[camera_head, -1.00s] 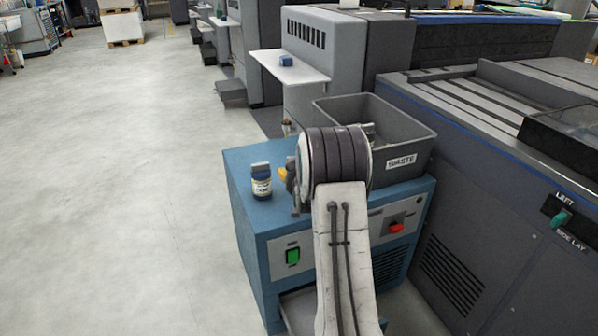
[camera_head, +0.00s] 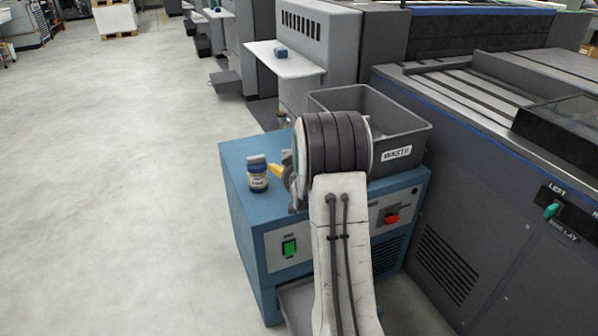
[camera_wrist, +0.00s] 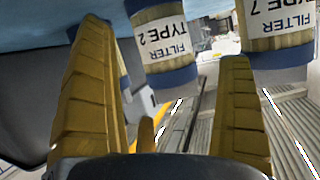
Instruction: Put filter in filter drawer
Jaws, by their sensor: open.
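In the wrist view, which looks upside down, a filter labelled TYPE 2 (camera_wrist: 164,45) with blue ends and a white label shows between the yellow fingers of my open gripper (camera_wrist: 165,40). No grip on it shows. A filter labelled TYPE 7 (camera_wrist: 277,38) is to the right, beyond the right finger. My arm hides most of the gripper there. A grey drawer-like tray (camera_head: 296,302) sticks out low at the cabinet's front, partly hidden by my arm.
A grey WASTE bin (camera_head: 412,142) stands at the cabinet's back right. A green switch (camera_head: 289,247) and a red knob (camera_head: 391,219) are on its front. A large grey press (camera_head: 470,190) stands close on the right. The floor (camera_head: 110,200) at left is clear.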

